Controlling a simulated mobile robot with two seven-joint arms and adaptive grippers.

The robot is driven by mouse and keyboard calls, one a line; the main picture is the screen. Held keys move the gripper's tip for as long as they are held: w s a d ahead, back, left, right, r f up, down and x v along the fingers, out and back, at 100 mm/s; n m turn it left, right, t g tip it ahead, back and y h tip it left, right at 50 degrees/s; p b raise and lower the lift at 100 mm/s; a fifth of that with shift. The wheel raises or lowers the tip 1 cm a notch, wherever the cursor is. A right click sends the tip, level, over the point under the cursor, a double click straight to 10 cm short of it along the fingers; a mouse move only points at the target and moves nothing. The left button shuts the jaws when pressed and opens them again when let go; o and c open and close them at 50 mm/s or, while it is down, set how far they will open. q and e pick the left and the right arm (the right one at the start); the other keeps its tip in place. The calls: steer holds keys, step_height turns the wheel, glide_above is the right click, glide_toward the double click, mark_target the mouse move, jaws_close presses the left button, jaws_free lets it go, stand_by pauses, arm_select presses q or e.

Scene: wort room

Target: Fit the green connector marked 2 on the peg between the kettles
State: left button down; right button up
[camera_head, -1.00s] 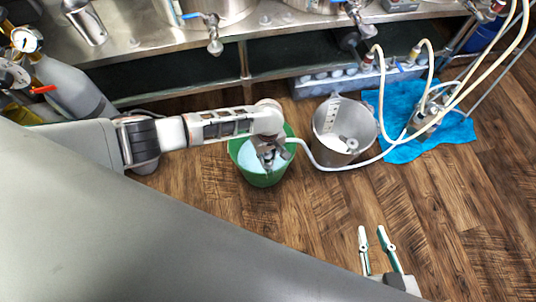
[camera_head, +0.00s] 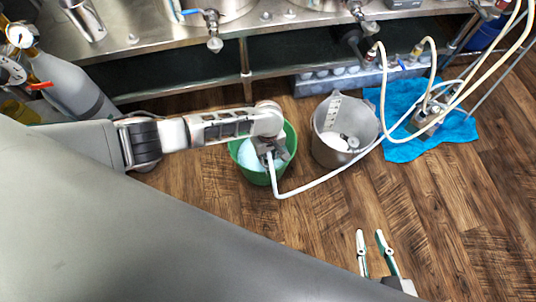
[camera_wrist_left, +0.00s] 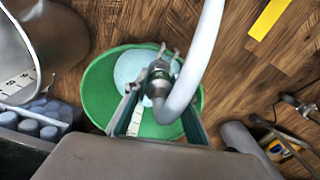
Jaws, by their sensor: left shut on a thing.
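My left gripper (camera_head: 268,152) is over the green bucket (camera_head: 289,166) and shut on the end of a white hose (camera_head: 310,186). In the left wrist view, a metal hose fitting (camera_wrist_left: 159,75) sits between the left fingers, above the bucket. A mark 2 or clear green colour on the fitting cannot be read. The kettles (camera_head: 235,8) are cut off at the top of the head view. Small metal studs (camera_head: 266,17) stand on the bench between them; which is the peg I cannot tell. My right gripper (camera_head: 372,243) is open and empty above the floor.
A steel bucket (camera_head: 322,150) stands right of the green one. A blue cloth (camera_head: 405,148) with a pump (camera_head: 428,115) and several hoses lies further right. Gas cylinders (camera_head: 72,90) stand left. The bench edge (camera_head: 160,92) runs across behind.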

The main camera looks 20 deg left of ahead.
arm_select(q)
steer(key=shift+f, duration=0.2)
steer(key=c, duration=1.6)
jaws_free()
